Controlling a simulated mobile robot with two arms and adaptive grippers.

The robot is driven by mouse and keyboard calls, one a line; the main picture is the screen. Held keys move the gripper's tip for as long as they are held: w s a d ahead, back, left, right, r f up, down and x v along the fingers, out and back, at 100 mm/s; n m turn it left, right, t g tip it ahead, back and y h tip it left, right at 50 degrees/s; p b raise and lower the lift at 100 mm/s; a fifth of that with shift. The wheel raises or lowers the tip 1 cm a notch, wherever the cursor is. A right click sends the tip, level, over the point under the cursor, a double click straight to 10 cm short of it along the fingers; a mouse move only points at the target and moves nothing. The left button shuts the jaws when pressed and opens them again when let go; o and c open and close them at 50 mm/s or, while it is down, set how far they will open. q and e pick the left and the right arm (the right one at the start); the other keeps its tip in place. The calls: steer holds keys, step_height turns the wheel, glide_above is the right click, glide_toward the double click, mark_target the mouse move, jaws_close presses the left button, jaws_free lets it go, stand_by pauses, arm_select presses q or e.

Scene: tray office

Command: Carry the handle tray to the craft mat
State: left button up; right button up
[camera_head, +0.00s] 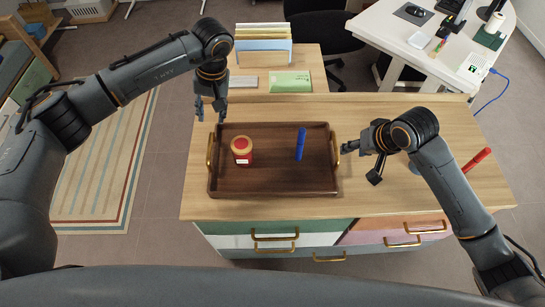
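The handle tray (270,188) is a dark brown wooden tray with a brass handle on its left and right ends. It lies on the wooden desk and holds a red jar (242,151) with a tan lid and an upright blue marker-like stick (300,143). My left gripper (211,110) is open, pointing down above and behind the tray's left handle (210,150). My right gripper (346,147) is close beside the right handle (336,149); its finger gap and any contact are unclear. I cannot identify a craft mat in this view.
The wooden desk (430,190) has free room right of the tray, with a red stick (477,159) near my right forearm. Behind are a file rack (263,49) and a green book (290,82). A white desk (395,37) stands back right; a striped rug (90,190) lies left.

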mark_target(210, 141)
arm_select(q)
steer(key=shift+a, duration=0.15)
arm_select(e)
steer(key=shift+f, duration=0.1)
arm_select(q)
steer(key=f, duration=0.4)
steer(key=a+f, duration=0.1)
steer(key=f, duration=0.4)
steer(key=a+f, duration=0.1)
steer(key=f, duration=0.3)
steer(key=shift+s+a+f, duration=0.1)
steer(key=shift+a+f, duration=0.15)
arm_select(e)
steer(key=x, duration=1.3)
steer(key=shift+w+a+f, duration=0.15)
steer(key=shift+f, duration=0.15)
arm_select(q)
jaws_close()
arm_select(e)
jaws_close()
arm_select(q)
steer(key=shift+a, duration=0.1)
arm_select(e)
steer(key=shift+r, duration=0.1)
